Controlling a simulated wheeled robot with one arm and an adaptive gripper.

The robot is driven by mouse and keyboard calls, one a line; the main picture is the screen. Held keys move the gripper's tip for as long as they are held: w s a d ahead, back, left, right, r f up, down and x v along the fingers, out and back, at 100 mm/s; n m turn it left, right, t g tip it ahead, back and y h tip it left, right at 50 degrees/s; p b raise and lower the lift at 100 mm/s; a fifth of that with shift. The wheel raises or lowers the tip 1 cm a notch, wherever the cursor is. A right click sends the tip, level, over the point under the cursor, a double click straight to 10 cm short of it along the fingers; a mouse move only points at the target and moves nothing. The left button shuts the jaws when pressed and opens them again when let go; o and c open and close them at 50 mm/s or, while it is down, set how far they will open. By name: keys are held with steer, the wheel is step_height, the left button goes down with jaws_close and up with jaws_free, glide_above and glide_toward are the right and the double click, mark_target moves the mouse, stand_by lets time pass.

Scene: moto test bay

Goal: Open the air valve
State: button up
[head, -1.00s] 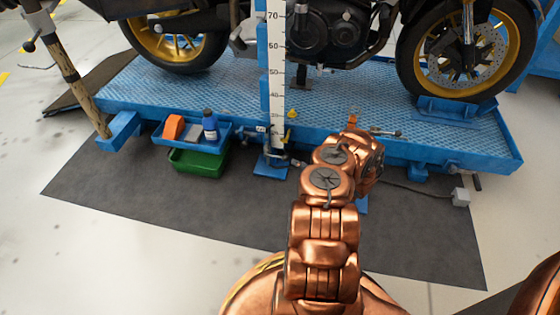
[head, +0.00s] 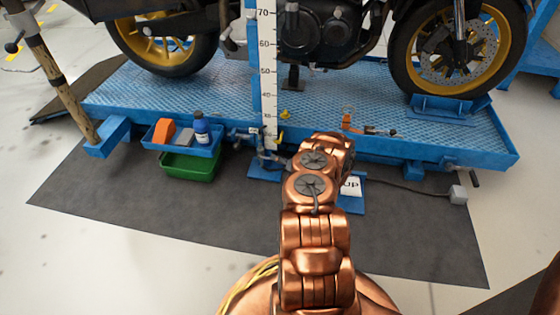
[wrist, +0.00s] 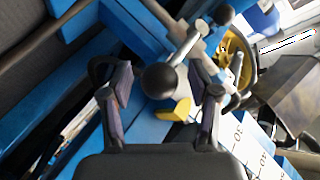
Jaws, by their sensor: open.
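In the wrist view, a yellow lever (wrist: 174,110) lies close in front of my open gripper (wrist: 163,95), between the two fingers. It looks like the air valve's handle. A dark ball knob (wrist: 160,80) on a metal rod sits just beyond it, also between the fingers. I cannot tell whether any finger touches them. My arm hides my gripper there.
The blue lift platform (head: 220,92) carries a motorcycle. The white height scale (head: 267,70) stands upright at its edge. A blue tray (head: 157,142) with a bottle (head: 202,128) and a green bin (head: 188,167) are left. An "UP" plate (head: 351,186) is right of my arm.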

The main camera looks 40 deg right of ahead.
jaws_close()
stand_by(0.3)
stand_by(0.3)
